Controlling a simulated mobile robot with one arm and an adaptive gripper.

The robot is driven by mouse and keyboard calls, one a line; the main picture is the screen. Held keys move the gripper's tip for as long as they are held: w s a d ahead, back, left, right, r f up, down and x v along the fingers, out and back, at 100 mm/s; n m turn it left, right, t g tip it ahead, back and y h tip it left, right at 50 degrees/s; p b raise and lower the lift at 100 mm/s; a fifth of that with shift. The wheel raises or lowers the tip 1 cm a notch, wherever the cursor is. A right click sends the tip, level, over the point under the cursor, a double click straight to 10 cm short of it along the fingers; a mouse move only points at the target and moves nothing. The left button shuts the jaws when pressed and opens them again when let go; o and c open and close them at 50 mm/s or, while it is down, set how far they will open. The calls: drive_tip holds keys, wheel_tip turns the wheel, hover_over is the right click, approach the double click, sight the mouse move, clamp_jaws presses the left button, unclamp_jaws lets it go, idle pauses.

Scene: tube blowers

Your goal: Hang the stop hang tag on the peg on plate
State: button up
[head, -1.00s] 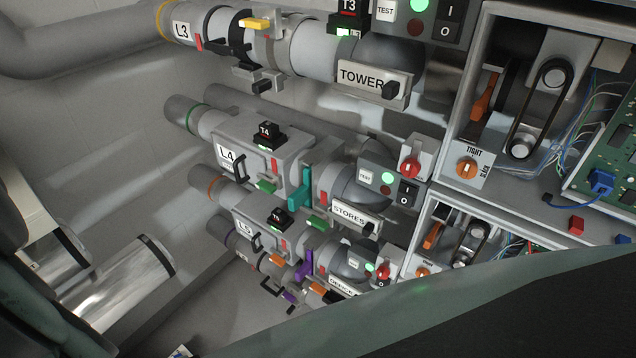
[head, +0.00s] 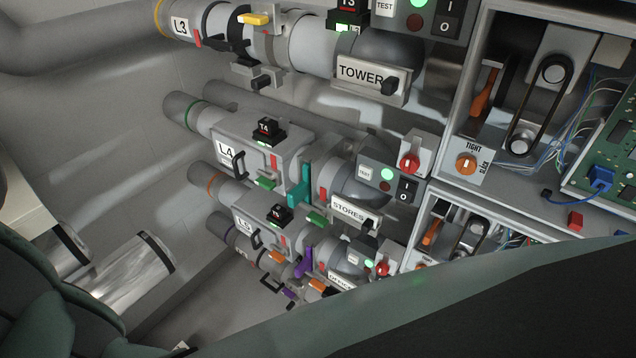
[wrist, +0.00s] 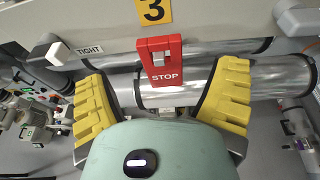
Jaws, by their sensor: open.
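The stop hang tag (wrist: 160,61) is red with white "STOP" lettering and shows upright in the wrist view, just below a yellow label marked 3 (wrist: 153,10). A small light grey piece shows in the tag's upper opening; I cannot tell whether it is a peg. The tag overlaps the lower edge of a grey panel (wrist: 205,22) and a shiny pipe behind it. My gripper (wrist: 165,75) has its two yellow fingers spread wide, one on each side of the tag, with gaps to it. The gripper and tag are not seen in the head view.
In the wrist view, a "TIGHT" label (wrist: 90,49) and a white knob (wrist: 57,54) are to the left. A shiny pipe (wrist: 275,77) runs behind the fingers. In the head view, pipes, valves, a "STORES" plate (head: 350,211) and open cabinets (head: 540,160) fill the middle and right.

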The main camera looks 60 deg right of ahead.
drive_tip(key=v, duration=0.6)
drive_tip(key=shift+s, duration=0.3)
drive_tip(key=shift+r, duration=0.15)
